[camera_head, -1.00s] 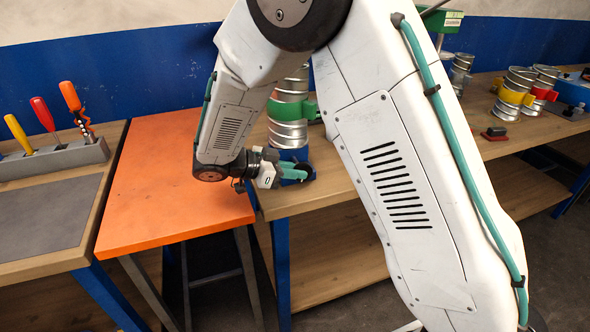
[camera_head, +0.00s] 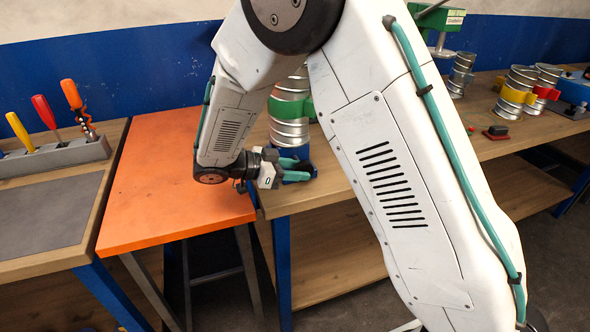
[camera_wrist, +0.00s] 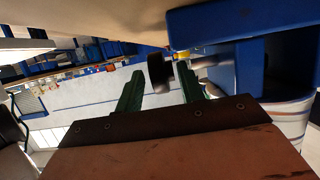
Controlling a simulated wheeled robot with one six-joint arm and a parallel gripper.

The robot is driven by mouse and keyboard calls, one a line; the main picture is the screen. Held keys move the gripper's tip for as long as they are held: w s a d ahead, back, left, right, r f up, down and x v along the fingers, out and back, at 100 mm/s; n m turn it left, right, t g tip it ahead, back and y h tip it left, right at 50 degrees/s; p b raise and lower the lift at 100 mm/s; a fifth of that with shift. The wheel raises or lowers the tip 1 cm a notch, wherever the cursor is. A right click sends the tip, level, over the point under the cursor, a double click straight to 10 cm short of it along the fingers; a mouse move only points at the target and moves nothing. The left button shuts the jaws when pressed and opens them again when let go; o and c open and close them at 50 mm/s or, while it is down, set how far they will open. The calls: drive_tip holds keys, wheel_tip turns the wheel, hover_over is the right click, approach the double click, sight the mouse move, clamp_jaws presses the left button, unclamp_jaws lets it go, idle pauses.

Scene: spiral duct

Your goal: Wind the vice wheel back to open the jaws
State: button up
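The blue vice (camera_head: 298,177) stands at the front left corner of the wooden bench, mostly hidden behind my arm and gripper. In the wrist view its blue body (camera_wrist: 218,30) fills the upper right. A dark round knob (camera_wrist: 160,72), seemingly part of the vice wheel, sits on a grey shaft beside it. My gripper (camera_head: 296,169) is at the vice's front. In the wrist view my gripper's green fingers (camera_wrist: 160,84) are apart, with the knob near and between their tips. I cannot tell whether they touch it. The jaws are not clearly visible.
A silver duct with a green clamp (camera_head: 291,108) stands behind my gripper. An orange table (camera_head: 160,185) with bare top lies to the left. A tool rack (camera_head: 55,157) is further left. More clamped ducts (camera_head: 515,92) and a red-black block (camera_head: 496,133) are on the right bench.

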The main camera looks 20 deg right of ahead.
drive_tip(key=v, duration=0.7)
drive_tip(key=shift+a+r, duration=0.1)
drive_tip(key=shift+a, duration=0.25)
drive_tip(key=s+d+r+m+g+y, duration=0.1)
drive_tip(key=d+r+m+y, duration=0.1)
drive_tip(key=d+r+y, duration=0.55)
drive_tip(key=f, duration=0.3)
drive_tip(key=f+n+y, duration=0.1)
drive_tip(key=f, duration=0.2)
drive_tip(key=w+d+f+n+t+y, duration=0.1)
drive_tip(key=f, duration=0.2)
